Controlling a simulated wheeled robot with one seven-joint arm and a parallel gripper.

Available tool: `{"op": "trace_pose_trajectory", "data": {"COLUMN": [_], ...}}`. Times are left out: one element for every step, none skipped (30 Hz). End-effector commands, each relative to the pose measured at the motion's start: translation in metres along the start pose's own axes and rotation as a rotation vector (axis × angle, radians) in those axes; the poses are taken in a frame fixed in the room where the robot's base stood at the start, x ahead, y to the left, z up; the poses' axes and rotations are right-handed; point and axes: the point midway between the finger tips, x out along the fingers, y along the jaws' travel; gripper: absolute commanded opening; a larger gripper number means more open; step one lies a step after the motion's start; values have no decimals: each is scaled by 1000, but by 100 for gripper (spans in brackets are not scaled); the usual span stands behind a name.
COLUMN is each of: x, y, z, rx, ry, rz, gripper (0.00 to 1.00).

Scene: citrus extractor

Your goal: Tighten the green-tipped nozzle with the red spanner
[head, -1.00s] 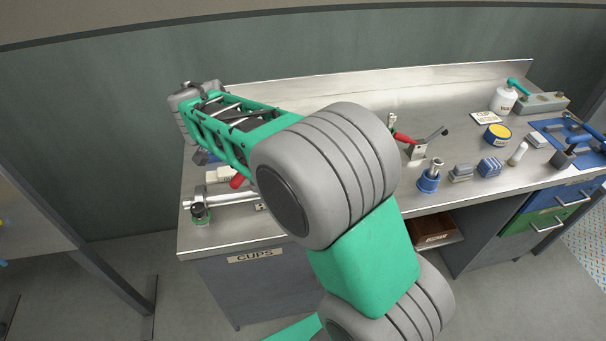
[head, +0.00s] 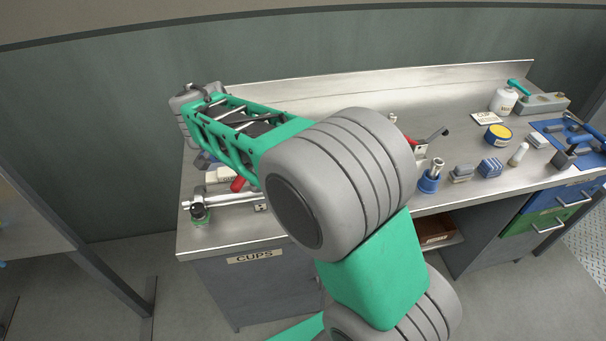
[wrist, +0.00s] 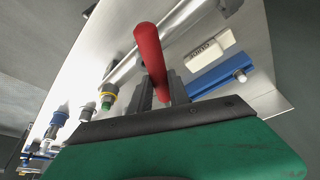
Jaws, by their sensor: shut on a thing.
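My gripper (wrist: 161,90) is shut on the red handle of the spanner (wrist: 149,48) in the wrist view. The handle sticks out past the dark fingers, and the spanner's working end cannot be made out. In the head view my forearm hides the gripper, and a red handle (head: 238,184) shows just below the forearm. I cannot tell whether the spanner touches any nozzle.
A metal pipe (wrist: 178,25) runs beside the handle. A white labelled block (wrist: 210,48) and a blue bar (wrist: 220,74) lie to the right. A blue cup (head: 428,182) stands farther right.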

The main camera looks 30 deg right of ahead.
Motion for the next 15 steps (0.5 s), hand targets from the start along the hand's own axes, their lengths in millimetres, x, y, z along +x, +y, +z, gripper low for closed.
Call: {"op": "trace_pose_trajectory", "data": {"x": [0, -1, -1, -1, -1, -1, -1, -1, -1, -1, -2, -2, -2, -2, -2], "y": [0, 0, 1, 1, 2, 2, 2, 2, 3, 3, 3, 3, 3, 4, 4], "z": [0, 1, 1, 2, 2, 3, 3, 3, 4, 4, 4, 5, 5, 6, 6], "rx": [-4, -7, -11, -14, -17, -21, -23, -26, -30, -33, -36, -40, -43, -46, -50], "ry": [1, 1, 1, 1, 1, 1, 1, 1, 1, 1, 1, 1, 2, 2, 2], "rz": [-3, -4, -5, -6, -7, -8, -9, -10, -12, -13, -15, -16, -18, -19, -20], "gripper": [0, 0, 0, 0, 0, 0, 0, 0, 0, 0, 0, 0, 0, 0, 0]}}
